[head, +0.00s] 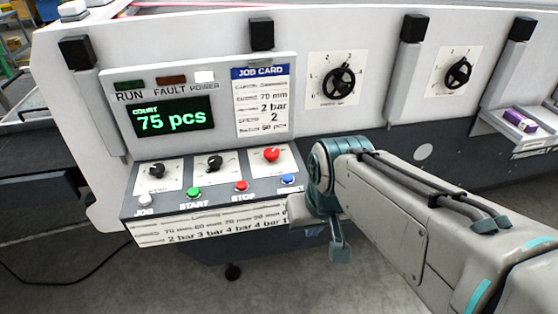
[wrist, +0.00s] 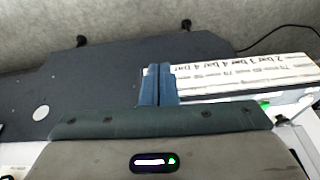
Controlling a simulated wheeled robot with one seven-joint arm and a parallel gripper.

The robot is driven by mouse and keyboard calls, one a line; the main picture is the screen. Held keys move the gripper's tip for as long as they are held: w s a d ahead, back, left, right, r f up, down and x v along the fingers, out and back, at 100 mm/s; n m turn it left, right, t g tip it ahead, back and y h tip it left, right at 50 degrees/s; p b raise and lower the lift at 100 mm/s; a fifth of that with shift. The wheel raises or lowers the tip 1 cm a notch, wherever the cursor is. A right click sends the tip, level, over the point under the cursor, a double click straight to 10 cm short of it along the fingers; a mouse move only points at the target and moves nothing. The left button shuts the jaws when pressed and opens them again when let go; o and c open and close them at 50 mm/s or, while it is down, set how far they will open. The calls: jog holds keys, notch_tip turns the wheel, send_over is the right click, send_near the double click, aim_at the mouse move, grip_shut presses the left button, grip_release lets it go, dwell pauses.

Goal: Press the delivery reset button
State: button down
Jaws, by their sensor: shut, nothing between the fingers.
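A blue button (head: 288,179) sits at the right end of the button row on the sloped control panel (head: 128,206). The label under it is partly covered by my arm and looks like RESET. My gripper (head: 340,254) hangs below and to the right of the blue button, apart from it, in front of the machine's dark lower side. In the wrist view my gripper (wrist: 160,68) shows its two blue fingers shut together and empty, beside the panel's printed front strip (wrist: 240,75). The blue button cannot be made out in the wrist view.
Also on the panel are the red STOP button (head: 241,186), the green START button (head: 193,193), the white JOG button (head: 145,200) and a red knob (head: 271,154). The display (head: 171,119) reads 75 pcs. Two black dials (head: 339,82) (head: 458,73) are on the upper face. Open floor lies below.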

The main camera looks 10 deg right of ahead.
jog(key=w+a+r+m+y+p, duration=0.2)
jog(key=w+r+m+y, duration=0.15)
jog(key=w+m, duration=0.6)
notch_tip(320, 180, up, 3)
jog(key=m+t+y, duration=0.2)
jog(key=m+t, duration=0.2)
jog(key=m, duration=0.5)
send_over(292, 179)
jog(key=shift+f+p, duration=0.2)
jog(key=shift+p, duration=0.1)
notch_tip(292, 179, down, 9)
jog(key=b, duration=0.7)
jog(key=shift+f+b, duration=0.35)
jog(key=shift+b, duration=0.3)
